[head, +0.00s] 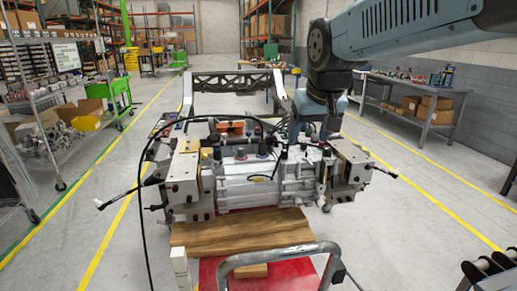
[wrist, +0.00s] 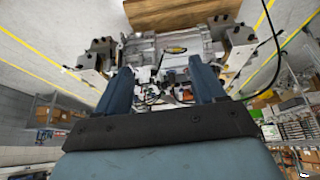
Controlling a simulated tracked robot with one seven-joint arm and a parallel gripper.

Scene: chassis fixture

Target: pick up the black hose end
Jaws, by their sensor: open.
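A thin black hose (head: 141,215) hangs down the left side of the chassis fixture and arcs over its top towards the right in the head view. In the wrist view the hose (wrist: 279,42) curves along the right side. I cannot make out its end for sure among the dark fittings. The grey metal chassis fixture (head: 265,178) stands in the middle. My gripper (wrist: 160,70) is open, its two blue-grey fingers apart and pointing towards the fixture. Nothing is seen held between them. In the head view my gripper is behind the fixture's right part, its fingertips mostly hidden.
The fixture rests on a wooden board (head: 240,233) over a red cart with a grey handle (head: 280,256). A workbench (head: 420,112) with boxes stands at right, shelves (head: 60,90) at left. Open floor lies on both sides.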

